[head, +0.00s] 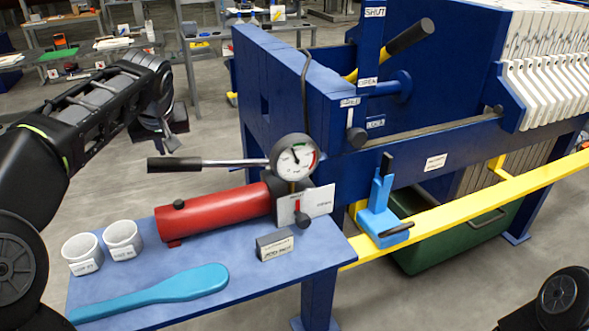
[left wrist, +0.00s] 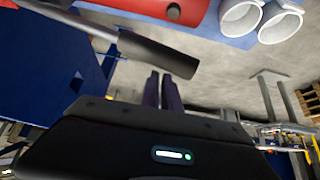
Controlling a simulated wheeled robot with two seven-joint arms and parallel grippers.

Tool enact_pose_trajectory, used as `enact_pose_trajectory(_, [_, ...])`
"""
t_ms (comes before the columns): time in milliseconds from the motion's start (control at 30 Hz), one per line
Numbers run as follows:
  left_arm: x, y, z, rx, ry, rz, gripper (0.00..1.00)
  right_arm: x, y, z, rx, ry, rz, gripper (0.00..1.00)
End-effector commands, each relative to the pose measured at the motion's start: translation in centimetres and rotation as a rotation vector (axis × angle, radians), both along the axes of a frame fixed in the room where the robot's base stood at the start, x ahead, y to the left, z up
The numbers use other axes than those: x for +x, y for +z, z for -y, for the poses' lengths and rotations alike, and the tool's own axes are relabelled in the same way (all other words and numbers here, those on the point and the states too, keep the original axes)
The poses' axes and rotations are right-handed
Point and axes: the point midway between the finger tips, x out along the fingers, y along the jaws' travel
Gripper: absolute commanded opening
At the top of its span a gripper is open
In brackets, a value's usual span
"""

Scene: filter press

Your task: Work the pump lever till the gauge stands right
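The pump lever (head: 222,163) is a steel rod with a black grip. It reaches left, roughly level, from behind the gauge above the red pump cylinder (head: 212,212). The round gauge (head: 294,158) has a white face with red at its right side; its needle points about upward, slightly left. My left gripper (head: 172,142) is just above the lever's grip, apart from it. In the left wrist view its two dark fingers (left wrist: 164,90) stand close together with the grip (left wrist: 158,54) beyond their tips; nothing is visibly held. My right gripper is out of view.
Two white cups (head: 103,244) and a teal paddle (head: 150,294) lie on the blue shelf (head: 235,285). A small grey block (head: 274,246) and a white label plate (head: 306,205) are near the pump.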

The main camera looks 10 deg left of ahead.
Motion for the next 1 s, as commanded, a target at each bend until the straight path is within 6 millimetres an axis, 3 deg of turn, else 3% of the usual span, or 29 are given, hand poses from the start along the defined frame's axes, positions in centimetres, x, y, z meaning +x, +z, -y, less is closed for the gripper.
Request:
enact_pose_trajectory(33, [0.0,-1.8,0.3,-0.006,-0.004,-0.007,0.00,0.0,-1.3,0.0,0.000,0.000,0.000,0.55])
enact_pose_trajectory(333, [-0.4,-6.0,-0.1,-0.009,-0.005,-0.007,0.00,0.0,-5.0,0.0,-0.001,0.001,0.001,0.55])
enact_pose_trajectory(567, [-0.2,-2.7,0.0,-0.007,-0.006,-0.004,0.00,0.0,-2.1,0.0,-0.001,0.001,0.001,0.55])
enact_pose_trajectory(800, [0.3,3.6,0.7,-0.005,-0.004,-0.005,0.00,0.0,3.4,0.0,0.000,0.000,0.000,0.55])
enact_pose_trajectory(1000, [0.5,5.1,0.9,-0.004,-0.003,-0.004,0.00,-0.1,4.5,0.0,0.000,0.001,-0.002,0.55])
